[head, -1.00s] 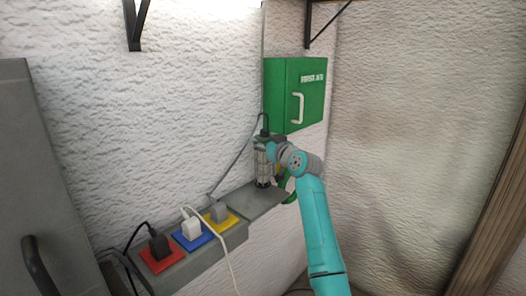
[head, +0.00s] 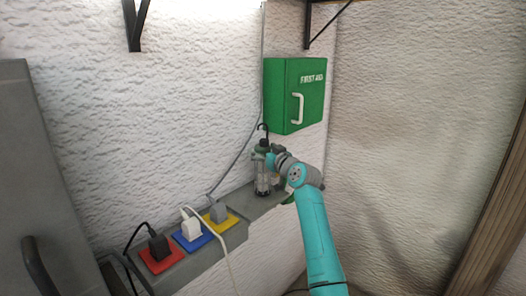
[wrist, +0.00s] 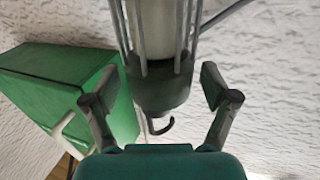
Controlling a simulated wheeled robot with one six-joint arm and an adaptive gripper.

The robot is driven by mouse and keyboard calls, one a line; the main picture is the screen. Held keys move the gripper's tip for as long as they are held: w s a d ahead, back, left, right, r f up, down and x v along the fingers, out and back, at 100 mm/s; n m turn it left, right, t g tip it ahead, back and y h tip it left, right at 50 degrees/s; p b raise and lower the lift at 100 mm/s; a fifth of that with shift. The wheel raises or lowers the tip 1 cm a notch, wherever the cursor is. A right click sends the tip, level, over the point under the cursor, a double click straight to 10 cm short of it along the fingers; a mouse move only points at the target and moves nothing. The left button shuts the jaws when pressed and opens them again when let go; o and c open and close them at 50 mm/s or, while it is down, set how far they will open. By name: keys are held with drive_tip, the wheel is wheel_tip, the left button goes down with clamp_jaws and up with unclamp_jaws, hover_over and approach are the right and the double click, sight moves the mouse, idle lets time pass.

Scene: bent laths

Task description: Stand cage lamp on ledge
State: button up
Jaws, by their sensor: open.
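The cage lamp (head: 264,178) stands upright on the grey ledge (head: 285,196) below the green box, its hook pointing up. In the wrist view the lamp (wrist: 158,50) appears with its hook downward. My gripper (head: 271,163) is at the upper part of the lamp, on its right side. In the wrist view my gripper (wrist: 155,95) is open, with one finger on each side of the lamp's dark cap and visible gaps between. Part of the lamp's right side is hidden by my gripper in the head view.
A green first aid box (head: 295,95) hangs on the wall just above. Red, blue and yellow socket plates (head: 192,233) with plugs and cables sit to the left. A thin cable (head: 238,160) runs along the wall behind the lamp.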

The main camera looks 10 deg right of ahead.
drive_tip(key=shift+s+r, duration=0.1)
drive_tip(key=v, duration=1.1)
drive_tip(key=shift+s, duration=0.35)
drive_tip(key=shift+d, duration=0.15)
drive_tip(key=s+f+m+h, duration=0.1)
drive_tip(key=s+f+h, duration=0.1)
drive_tip(key=s+f, duration=0.65)
drive_tip(key=s+f+m+h, duration=0.1)
drive_tip(key=s+f+m, duration=0.15)
drive_tip(key=f, duration=1.05)
drive_tip(key=s+a+f+g+h, duration=0.1)
drive_tip(key=s+f, duration=0.6)
drive_tip(key=s, duration=0.3)
drive_tip(key=s+a+f+h, duration=0.1)
drive_tip(key=s+f, duration=0.5)
drive_tip(key=s, duration=0.3)
drive_tip(key=s+f+m, duration=0.1)
drive_tip(key=s+f, duration=0.2)
drive_tip(key=s, duration=1.7)
drive_tip(key=s+r, duration=0.4)
drive_tip(key=s, duration=0.5)
drive_tip(key=s+a+r+g, duration=0.1)
drive_tip(key=s+r, duration=0.3)
drive_tip(key=s, duration=0.5)
drive_tip(key=shift+s+a+r+n+h, duration=0.25)
drive_tip(key=shift+s+a+n+h, duration=0.05)
drive_tip(key=shift+s+n, duration=0.15)
